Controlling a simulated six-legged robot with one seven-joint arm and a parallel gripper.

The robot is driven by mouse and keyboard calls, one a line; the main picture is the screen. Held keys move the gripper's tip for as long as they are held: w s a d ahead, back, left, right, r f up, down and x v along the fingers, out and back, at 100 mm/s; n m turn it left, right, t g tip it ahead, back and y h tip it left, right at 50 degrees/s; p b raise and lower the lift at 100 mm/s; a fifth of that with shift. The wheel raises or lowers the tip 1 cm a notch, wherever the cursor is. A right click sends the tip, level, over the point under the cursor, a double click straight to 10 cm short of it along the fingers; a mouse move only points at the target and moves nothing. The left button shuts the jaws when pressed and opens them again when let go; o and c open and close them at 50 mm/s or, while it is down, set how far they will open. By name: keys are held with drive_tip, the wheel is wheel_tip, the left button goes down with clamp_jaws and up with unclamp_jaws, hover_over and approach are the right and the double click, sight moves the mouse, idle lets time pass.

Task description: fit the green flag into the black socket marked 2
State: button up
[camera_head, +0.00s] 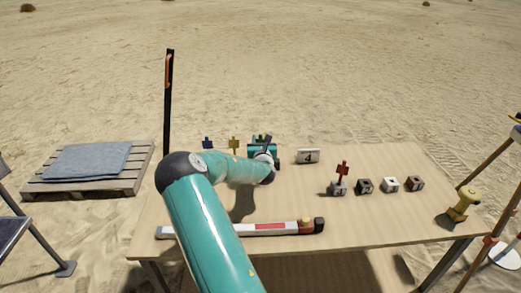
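My gripper (265,152) is at the back of the table, beyond the bend of my teal arm. My own wrist covers its fingers, so I cannot tell whether it is open or shut. A small green piece, likely the green flag (256,138), shows right at the gripper and is mostly hidden. I cannot tell whether the gripper touches it. A dark socket (364,187), likely the black one, stands second from left in the row on the right of the table. Its top looks empty; its number is too small to read.
A red flag (342,170) stands upright in the leftmost socket (338,189). A pale socket (390,185) and a brownish socket (415,184) continue the row. Blue (207,142) and yellow (234,143) flags stand left of my gripper. A block marked 4 (308,156) stands behind the sockets.

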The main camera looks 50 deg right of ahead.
drive_tip(key=x, duration=0.4)
drive_tip(key=shift+w+d, duration=0.1)
drive_tip(key=shift+d, duration=0.05)
clamp_jaws()
drive_tip(key=shift+r, duration=0.2)
